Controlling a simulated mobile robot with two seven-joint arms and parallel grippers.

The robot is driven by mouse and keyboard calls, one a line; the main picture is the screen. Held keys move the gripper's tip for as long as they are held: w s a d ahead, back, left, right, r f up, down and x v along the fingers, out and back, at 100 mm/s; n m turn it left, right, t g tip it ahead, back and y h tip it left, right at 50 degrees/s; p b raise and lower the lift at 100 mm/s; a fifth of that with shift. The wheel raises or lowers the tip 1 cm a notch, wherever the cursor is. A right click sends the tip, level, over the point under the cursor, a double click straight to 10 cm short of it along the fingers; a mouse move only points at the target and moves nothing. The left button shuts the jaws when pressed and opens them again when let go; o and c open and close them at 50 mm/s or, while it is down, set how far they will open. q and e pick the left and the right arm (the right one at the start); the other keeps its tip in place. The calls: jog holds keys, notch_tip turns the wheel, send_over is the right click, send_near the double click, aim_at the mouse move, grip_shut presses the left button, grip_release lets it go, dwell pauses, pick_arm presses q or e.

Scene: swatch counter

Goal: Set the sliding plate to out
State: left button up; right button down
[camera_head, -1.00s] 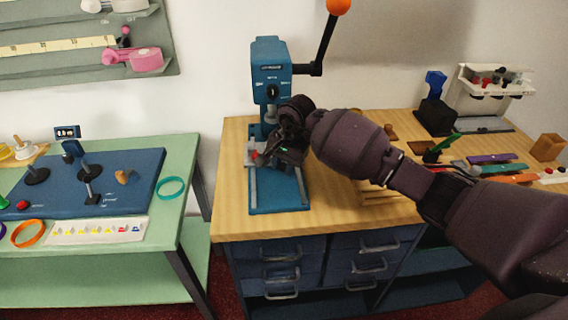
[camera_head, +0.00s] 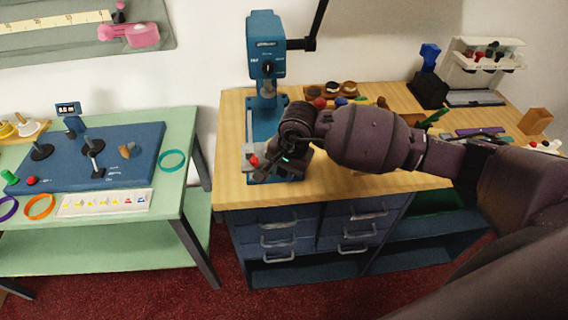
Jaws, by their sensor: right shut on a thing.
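A blue upright press (camera_head: 266,58) stands on the wooden bench. The grey sliding plate (camera_head: 249,151) with a red knob (camera_head: 254,161) is low on the press, near the front end of its blue base. My right gripper (camera_head: 270,163) reaches in from the right and is shut on the sliding plate at its front. The gripper and wrist hide most of the plate and much of the base, so the exact grip point cannot be made out. My left gripper is out of view.
The press's lever (camera_head: 316,25) rises at its upper right. Small coloured pieces (camera_head: 338,97) lie behind my right forearm. A black stand (camera_head: 429,90) and a white rack (camera_head: 486,62) are at the back right. A green table (camera_head: 188,135) with a blue panel stands at the left.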

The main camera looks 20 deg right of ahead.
jog(key=c, duration=0.9)
grip_release()
jog(key=shift+s+f, duration=0.1)
jog(key=shift+s, duration=0.2)
jog(key=shift+w, duration=0.1)
jog(key=shift+r, duration=0.3)
jog(key=r, duration=0.3)
jog(key=s+d+r, duration=0.1)
jog(key=r, duration=0.6)
jog(key=shift+s+d, duration=0.15)
jog(key=shift+s, duration=0.15)
